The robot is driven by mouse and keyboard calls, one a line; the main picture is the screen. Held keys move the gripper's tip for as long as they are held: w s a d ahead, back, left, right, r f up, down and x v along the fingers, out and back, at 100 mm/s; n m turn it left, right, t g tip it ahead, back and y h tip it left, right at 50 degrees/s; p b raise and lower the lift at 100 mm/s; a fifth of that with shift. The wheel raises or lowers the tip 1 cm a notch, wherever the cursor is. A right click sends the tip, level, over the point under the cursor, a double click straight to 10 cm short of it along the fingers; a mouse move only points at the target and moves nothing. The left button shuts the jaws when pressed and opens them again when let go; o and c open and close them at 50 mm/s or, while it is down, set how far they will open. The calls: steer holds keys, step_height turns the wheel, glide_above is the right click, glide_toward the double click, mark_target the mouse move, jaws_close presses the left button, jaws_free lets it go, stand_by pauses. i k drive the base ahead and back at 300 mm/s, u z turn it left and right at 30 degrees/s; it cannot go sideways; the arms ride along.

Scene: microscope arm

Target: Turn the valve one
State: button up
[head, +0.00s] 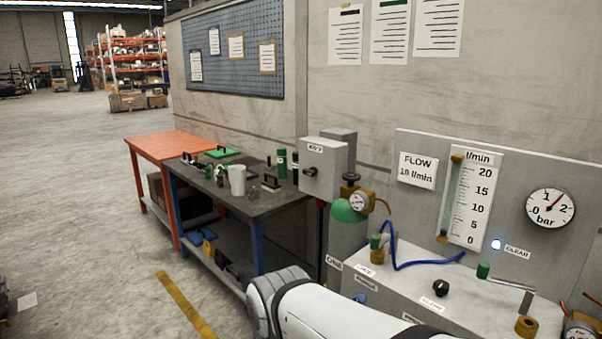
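A green-handled valve (377,243) with a brass body stands at the left of the pale bench panel, by a blue hose. A second valve has a brass body (526,326) and a metal lever with a green grip (483,270), pointing left. A black knob (441,288) sits between them. Small labels lie by these fittings, too small to read surely, so I cannot tell which valve is number one. My white arm enters at the bottom centre; my gripper is out of view.
A flow tube with scale (468,198), a pressure dial (551,208) and a lit lamp (496,244) are on the back panel. A green-domed gas cylinder (348,211) stands left of the panel.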

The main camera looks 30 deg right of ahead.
mark_target(351, 177)
steer(key=z, duration=0.35)
steer(key=i, duration=0.55)
steer(key=z, duration=0.2)
steer(key=k, duration=0.7)
steer(key=z, duration=0.25)
steer(key=i, duration=1.2)
steer(key=u, duration=0.05)
